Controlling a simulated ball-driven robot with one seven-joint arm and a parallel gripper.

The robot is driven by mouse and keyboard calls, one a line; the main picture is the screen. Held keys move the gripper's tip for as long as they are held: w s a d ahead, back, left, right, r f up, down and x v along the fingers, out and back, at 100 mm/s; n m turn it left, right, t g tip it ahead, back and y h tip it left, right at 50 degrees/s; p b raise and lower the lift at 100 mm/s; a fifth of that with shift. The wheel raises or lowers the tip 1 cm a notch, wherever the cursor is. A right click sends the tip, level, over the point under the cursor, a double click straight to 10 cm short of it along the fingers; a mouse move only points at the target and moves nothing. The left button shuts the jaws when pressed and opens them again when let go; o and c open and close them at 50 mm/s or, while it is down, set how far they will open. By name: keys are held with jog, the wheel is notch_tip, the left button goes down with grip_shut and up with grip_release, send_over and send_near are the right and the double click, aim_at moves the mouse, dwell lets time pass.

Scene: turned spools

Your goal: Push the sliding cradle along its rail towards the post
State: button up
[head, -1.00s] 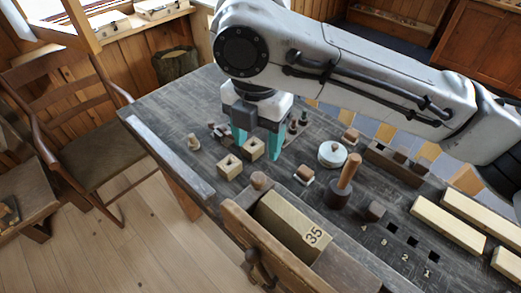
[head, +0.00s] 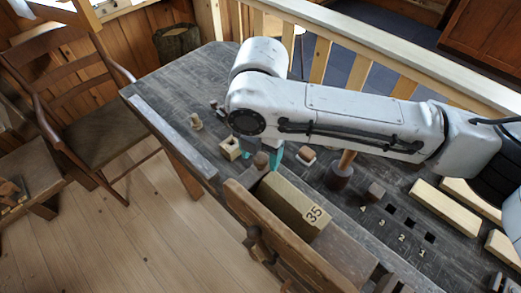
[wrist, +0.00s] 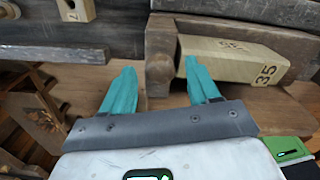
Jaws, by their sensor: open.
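A pale block marked 35 (head: 297,205) lies lengthwise at the bench's front, behind a brown wooden board (head: 265,235); it also shows in the wrist view (wrist: 228,58). A brown round-topped post (head: 261,160) stands at its far end and shows just left of it in the wrist view (wrist: 160,55). I cannot tell for certain which part is the sliding cradle, and no rail shows clearly. My gripper (wrist: 160,88) is open and empty, its teal fingers pointing towards the post and the block's near end. In the head view my arm hides most of my gripper (head: 265,156).
Small wooden pieces (head: 196,121), a square-holed block (head: 230,147) and a handled mallet (head: 341,172) stand on the dark bench (head: 185,85). Numbered square holes (head: 410,222) and pale bars (head: 444,206) lie right. A chair (head: 90,110) stands left.

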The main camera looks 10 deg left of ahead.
grip_shut()
dwell(0.5)
